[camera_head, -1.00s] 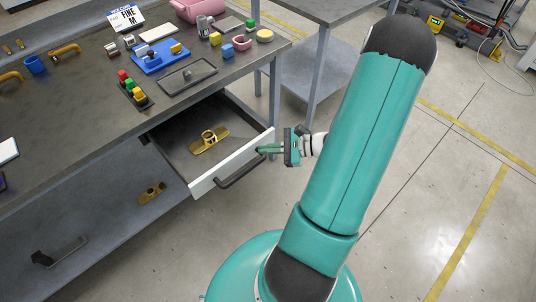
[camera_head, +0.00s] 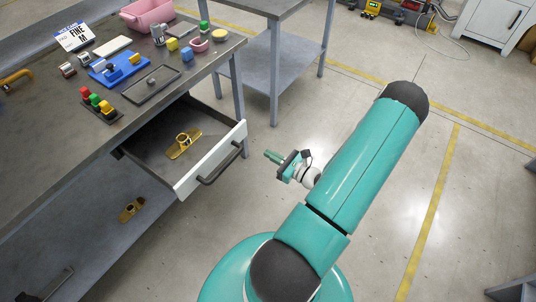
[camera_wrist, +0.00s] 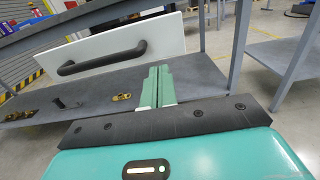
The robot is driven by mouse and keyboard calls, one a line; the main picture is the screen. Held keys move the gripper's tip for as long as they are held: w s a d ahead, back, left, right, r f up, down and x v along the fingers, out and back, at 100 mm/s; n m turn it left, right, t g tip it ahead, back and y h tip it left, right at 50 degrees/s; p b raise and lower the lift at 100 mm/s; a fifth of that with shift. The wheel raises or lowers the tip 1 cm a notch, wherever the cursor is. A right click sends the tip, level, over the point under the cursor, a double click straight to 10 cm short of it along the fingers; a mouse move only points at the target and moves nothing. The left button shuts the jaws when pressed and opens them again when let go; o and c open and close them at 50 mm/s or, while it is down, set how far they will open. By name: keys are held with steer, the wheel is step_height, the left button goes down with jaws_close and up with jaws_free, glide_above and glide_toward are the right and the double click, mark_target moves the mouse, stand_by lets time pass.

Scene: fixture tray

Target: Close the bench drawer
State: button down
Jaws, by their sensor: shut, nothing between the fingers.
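The bench drawer (camera_head: 214,160) is pulled out from under the bench top. Its white front panel has a dark bar handle (camera_head: 221,167), and a brass-coloured part (camera_head: 184,143) lies inside. The drawer front (camera_wrist: 185,40) and its handle (camera_wrist: 102,57) also show in the wrist view, ahead of my gripper and to the left. My gripper (camera_head: 270,156) is to the right of the drawer front, apart from it, with floor visible between them. Its fingers are together and empty; they also show in the wrist view (camera_wrist: 157,86).
The bench top (camera_head: 45,130) holds a blue fixture (camera_head: 118,68), a dark tray (camera_head: 152,83), a pink bin (camera_head: 147,14) and several small blocks. A lower shelf (camera_head: 100,235) holds another brass part (camera_head: 132,209). A second table (camera_head: 262,65) stands behind.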

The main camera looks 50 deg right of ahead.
mark_target(239, 137)
steer(key=w, duration=1.1)
steer(key=shift+w+a, duration=0.2)
steer(key=shift+w, duration=0.05)
steer(key=shift+w, duration=0.1)
